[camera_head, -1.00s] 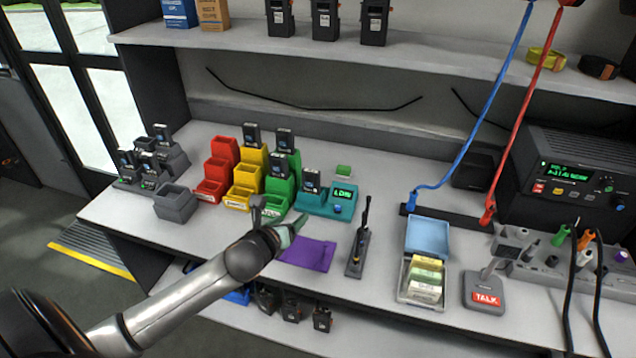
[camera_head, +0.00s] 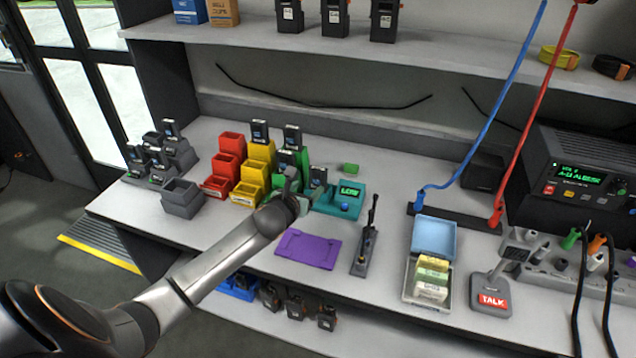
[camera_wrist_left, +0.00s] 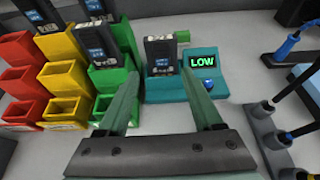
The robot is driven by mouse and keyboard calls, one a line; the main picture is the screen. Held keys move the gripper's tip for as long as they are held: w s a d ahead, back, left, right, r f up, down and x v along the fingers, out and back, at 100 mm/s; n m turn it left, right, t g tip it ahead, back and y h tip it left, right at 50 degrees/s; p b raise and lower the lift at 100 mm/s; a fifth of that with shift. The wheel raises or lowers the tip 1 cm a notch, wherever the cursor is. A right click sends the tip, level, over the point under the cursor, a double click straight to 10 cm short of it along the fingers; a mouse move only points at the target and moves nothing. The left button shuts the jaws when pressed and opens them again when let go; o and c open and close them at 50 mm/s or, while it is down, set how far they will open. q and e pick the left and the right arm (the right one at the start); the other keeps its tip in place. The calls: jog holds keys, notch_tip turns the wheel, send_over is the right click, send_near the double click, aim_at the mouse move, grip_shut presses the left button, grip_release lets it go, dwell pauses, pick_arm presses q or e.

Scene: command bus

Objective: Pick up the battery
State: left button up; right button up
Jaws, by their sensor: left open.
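My left gripper (camera_wrist_left: 160,105) is open, its two green fingers pointing at the teal tester (camera_wrist_left: 208,88). A dark battery (camera_wrist_left: 162,55) stands upright in the tester's slot, beside a screen reading LOW. In the wrist view this battery shows between and beyond the fingertips, with nothing gripped. In the head view my left gripper (camera_head: 291,182) hovers at the left of the tester (camera_head: 343,197), and the battery (camera_head: 318,176) shows just right of it. More batteries stand in the yellow bin (camera_head: 259,133) and the green bins (camera_head: 292,138). My right gripper is not in view.
Red bins (camera_head: 228,160) and grey holders (camera_head: 182,198) stand left of the green bins. A purple mat (camera_head: 308,249) lies in front, beside a small upright device (camera_head: 366,240). A small green block (camera_head: 350,168) lies behind the tester. A shelf (camera_head: 400,94) overhangs the back.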

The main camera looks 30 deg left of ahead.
aim_at(316, 181)
pick_arm(q)
jog(key=shift+x, duration=2.5)
jog(key=shift+d, duration=0.1)
grip_shut()
